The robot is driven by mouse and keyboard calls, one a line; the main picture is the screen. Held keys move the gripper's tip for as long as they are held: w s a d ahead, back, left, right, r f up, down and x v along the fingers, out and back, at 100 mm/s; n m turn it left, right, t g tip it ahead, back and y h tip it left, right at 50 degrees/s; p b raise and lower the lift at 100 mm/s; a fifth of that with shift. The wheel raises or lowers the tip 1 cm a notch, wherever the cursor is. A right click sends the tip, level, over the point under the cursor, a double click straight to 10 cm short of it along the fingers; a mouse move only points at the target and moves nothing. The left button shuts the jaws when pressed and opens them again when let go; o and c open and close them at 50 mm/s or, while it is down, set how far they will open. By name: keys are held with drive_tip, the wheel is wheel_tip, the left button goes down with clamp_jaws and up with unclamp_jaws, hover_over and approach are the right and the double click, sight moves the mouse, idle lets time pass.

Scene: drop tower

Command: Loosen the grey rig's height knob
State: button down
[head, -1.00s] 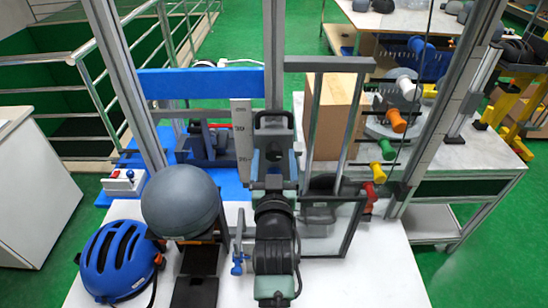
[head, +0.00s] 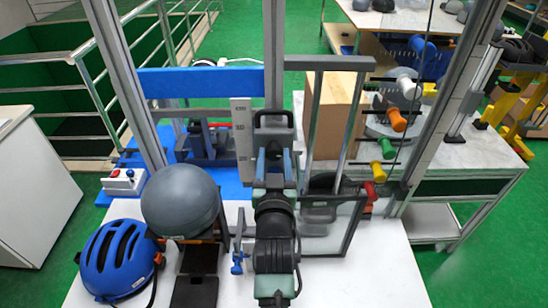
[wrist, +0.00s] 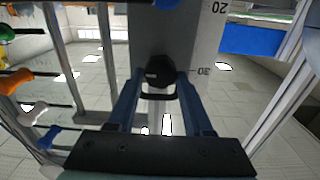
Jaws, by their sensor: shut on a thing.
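The grey rig's carriage plate (wrist: 185,40) fills the middle of the wrist view, with a black height knob (wrist: 160,72) on it. My gripper (wrist: 161,74) has its two blue fingers on either side of the knob, shut on it. In the head view my gripper (head: 273,160) reaches forward to the plate, below the black loop handle (head: 272,117). My own wrist hides the knob there. A white height scale (head: 241,140) stands just left of the plate.
A grey ball (head: 180,198) and a blue helmet (head: 118,258) are at the left. A clear framed shield (head: 325,215) is close on the right of my arm. Coloured knobs (head: 377,172) and a cardboard box (head: 333,110) lie beyond it. Metal posts flank the rig.

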drive_tip(key=m, duration=0.4)
drive_tip(key=shift+b, duration=0.4)
drive_tip(key=m, duration=0.4)
drive_tip(key=shift+d+m+p, duration=0.15)
drive_tip(key=shift+m+p, duration=0.15)
drive_tip(key=shift+m, duration=0.1)
drive_tip(key=m+p, duration=0.1)
drive_tip(key=m, duration=0.3)
drive_tip(key=shift+p, duration=0.4)
drive_tip(key=m+p, duration=0.1)
drive_tip(key=m, duration=0.3)
drive_tip(key=shift+d+f+m+p, duration=0.1)
drive_tip(key=shift+f+m+p, duration=0.05)
drive_tip(key=shift+m+p, duration=0.15)
drive_tip(key=shift+c, duration=1.6)
unclamp_jaws()
